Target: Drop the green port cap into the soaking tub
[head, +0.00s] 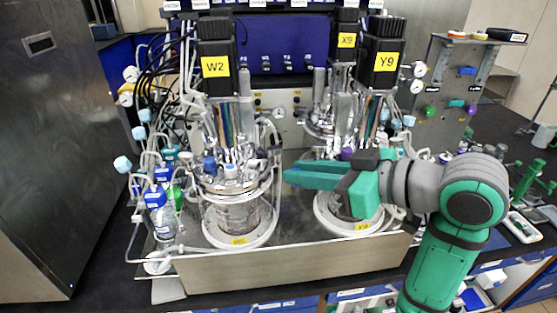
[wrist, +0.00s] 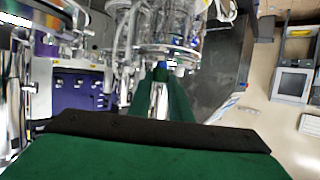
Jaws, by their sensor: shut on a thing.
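My gripper (head: 292,175) is in front of the right-hand vessel in the head view, its fingers pointing left toward the left-hand vessel. I cannot pick out the soaking tub in either view.
The left vessel (head: 238,213) carries a blue cap (head: 209,163); a purple cap (head: 347,154) shows behind my gripper. Bottles (head: 160,218) and tubing crowd the left. A steel front panel (head: 290,270) edges the station. White trays (head: 522,227) lie on the right bench.

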